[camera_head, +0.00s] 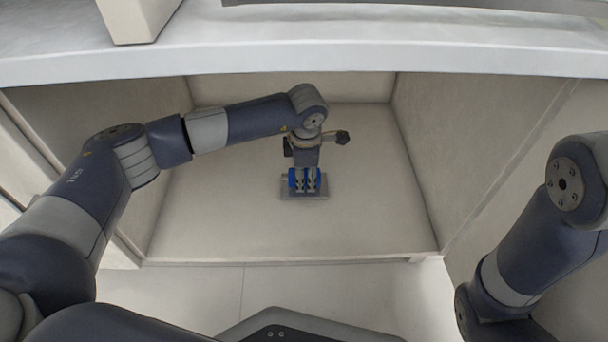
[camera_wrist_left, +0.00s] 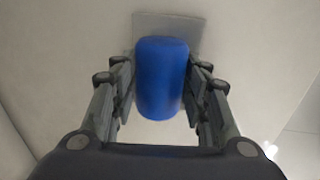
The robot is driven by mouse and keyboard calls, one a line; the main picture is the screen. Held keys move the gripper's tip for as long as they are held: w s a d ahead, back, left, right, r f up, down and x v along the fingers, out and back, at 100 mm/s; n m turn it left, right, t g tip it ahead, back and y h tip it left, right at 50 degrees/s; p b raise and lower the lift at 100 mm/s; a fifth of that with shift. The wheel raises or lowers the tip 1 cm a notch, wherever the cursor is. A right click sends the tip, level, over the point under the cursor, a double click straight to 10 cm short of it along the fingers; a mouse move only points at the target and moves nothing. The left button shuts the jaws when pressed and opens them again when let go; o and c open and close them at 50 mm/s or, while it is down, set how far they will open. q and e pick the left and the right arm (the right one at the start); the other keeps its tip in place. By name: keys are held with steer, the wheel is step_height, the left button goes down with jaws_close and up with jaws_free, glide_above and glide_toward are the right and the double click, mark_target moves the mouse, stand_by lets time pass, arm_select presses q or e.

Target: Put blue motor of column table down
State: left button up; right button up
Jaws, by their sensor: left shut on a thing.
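The blue motor (camera_head: 293,179) is a small blue cylinder in the head view, at the middle of the compartment under the counter. It also shows in the left wrist view (camera_wrist_left: 161,78), between the two fingers. My left gripper (camera_head: 307,183) reaches down from above and is shut on the motor; its fingers also show in the left wrist view (camera_wrist_left: 160,95). A flat grey plate (camera_head: 318,194) lies on the compartment floor under the motor. Whether the motor touches the plate I cannot tell. My right gripper is not in view; only my right arm shows.
The compartment has a pale floor (camera_head: 220,225), side walls and a back wall. The counter's front edge (camera_head: 300,62) runs above it. The floor around the plate is clear. A pale box-like thing (camera_head: 138,18) stands on the counter at upper left.

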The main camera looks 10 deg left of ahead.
mark_target(306, 177)
arm_select(q)
steer(key=o, duration=1.5)
steer(key=shift+c, duration=0.2)
steer(key=r+p, duration=0.4)
steer(key=r, duration=0.1)
steer(key=s+r+p, duration=0.1)
steer(key=r+p, duration=0.1)
steer(key=shift+s+d+r, duration=0.1)
steer(key=shift+d+r, duration=0.05)
steer(key=shift+r, duration=0.2)
steer(key=shift+f, duration=0.1)
